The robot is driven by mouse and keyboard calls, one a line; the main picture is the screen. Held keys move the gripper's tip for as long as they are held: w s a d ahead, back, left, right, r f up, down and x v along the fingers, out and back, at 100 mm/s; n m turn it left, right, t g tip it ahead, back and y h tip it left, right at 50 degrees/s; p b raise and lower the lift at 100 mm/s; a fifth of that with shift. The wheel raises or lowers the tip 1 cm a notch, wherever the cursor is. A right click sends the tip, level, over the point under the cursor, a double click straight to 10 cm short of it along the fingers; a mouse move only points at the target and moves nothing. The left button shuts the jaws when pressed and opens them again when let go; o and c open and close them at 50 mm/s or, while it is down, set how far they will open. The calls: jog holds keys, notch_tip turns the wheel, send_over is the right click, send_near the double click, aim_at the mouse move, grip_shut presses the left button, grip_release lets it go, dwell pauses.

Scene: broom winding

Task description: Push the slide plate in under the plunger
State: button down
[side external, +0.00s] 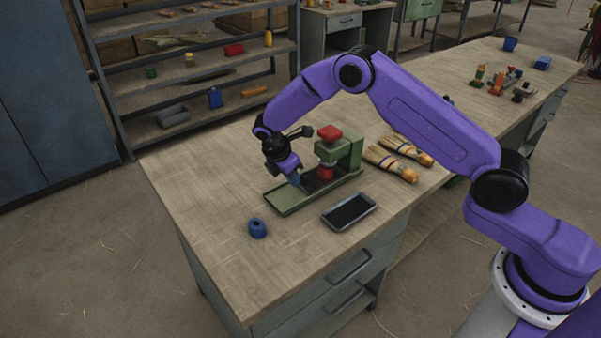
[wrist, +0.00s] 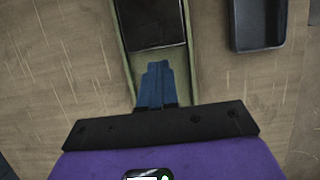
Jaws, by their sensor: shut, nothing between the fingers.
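The green press (side external: 347,155) stands on the workbench, with a red knob (side external: 329,133) on top and a red plunger (side external: 325,171) below. A green channel (side external: 290,203) runs out from its base to the front left. The dark slide plate (wrist: 150,22) lies between the channel's rails in the wrist view, its grey near edge toward me. My gripper (wrist: 156,70) is shut and empty, its blue fingertips over the channel just short of that edge; contact is unclear. In the side view my gripper (side external: 296,180) points down into the channel, left of the plunger. The plate's far end is out of the wrist view.
A shallow dark tray (side external: 349,211) lies right of the channel; it also shows in the wrist view (wrist: 258,25). A blue ring-like piece (side external: 257,229) sits near the front edge. Two brush heads (side external: 390,163) lie right of the press. The bench's left part is clear.

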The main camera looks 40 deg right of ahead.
aim_at(305, 175)
jog(key=a+f+v, duration=0.1)
jog(key=a+v, duration=0.1)
jog(key=v, duration=0.9)
jog(key=x, duration=0.9)
jog(key=shift+w+d+f, duration=0.1)
jog(key=shift+w+f, duration=0.15)
jog(key=shift+w, duration=0.15)
jog(key=d, duration=0.3)
jog(key=shift+f, duration=0.15)
jog(key=shift+d, duration=0.55)
jog(key=shift+d, duration=1.25)
